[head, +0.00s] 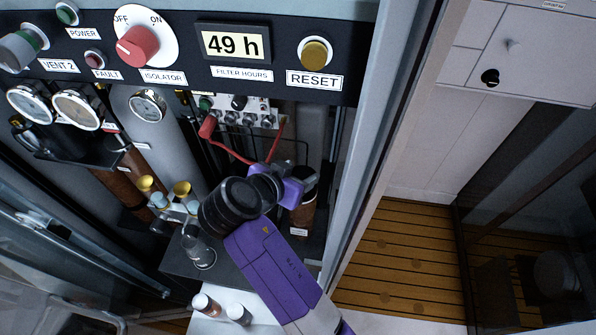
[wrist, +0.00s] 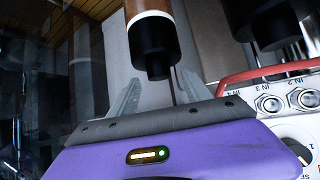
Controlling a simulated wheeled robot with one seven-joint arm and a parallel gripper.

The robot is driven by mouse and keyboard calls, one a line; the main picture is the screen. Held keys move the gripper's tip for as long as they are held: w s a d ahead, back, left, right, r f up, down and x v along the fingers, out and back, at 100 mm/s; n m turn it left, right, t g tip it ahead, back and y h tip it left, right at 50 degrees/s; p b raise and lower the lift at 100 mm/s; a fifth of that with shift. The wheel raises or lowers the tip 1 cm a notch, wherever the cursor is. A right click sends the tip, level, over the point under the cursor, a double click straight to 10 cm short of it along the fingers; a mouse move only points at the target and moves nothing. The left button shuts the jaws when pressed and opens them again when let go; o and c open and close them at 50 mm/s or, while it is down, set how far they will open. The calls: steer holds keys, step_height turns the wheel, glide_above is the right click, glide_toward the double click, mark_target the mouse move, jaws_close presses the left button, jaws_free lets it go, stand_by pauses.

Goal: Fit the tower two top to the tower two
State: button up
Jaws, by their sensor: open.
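A brown column with a white band (wrist: 147,12), which looks like tower two, shows in the wrist view. A black stepped cap (wrist: 153,48), which looks like the tower two top, sits against the band; whether it is fully seated cannot be told. In the head view the brown column (head: 302,217) stands right of my wrist, its upper part partly hidden by my gripper (head: 296,180). My gripper's two fingers (wrist: 158,92) are open, one on each side of the black cap, with visible gaps. Nothing is clearly held.
A red-edged panel with jacks (wrist: 285,95) is close beside my gripper; it also shows in the head view (head: 245,112). Another dark cylinder (wrist: 270,20) is near it. Red hoses (head: 230,150) hang behind my arm. Small bottles (head: 206,304) stand on the lower shelf.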

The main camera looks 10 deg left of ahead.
steer(key=shift+s, duration=0.1)
steer(key=b+v, duration=0.1)
steer(key=v, duration=0.6)
steer(key=shift+s+r, duration=0.2)
steer(key=shift+r, duration=0.1)
steer(key=shift+a, duration=0.15)
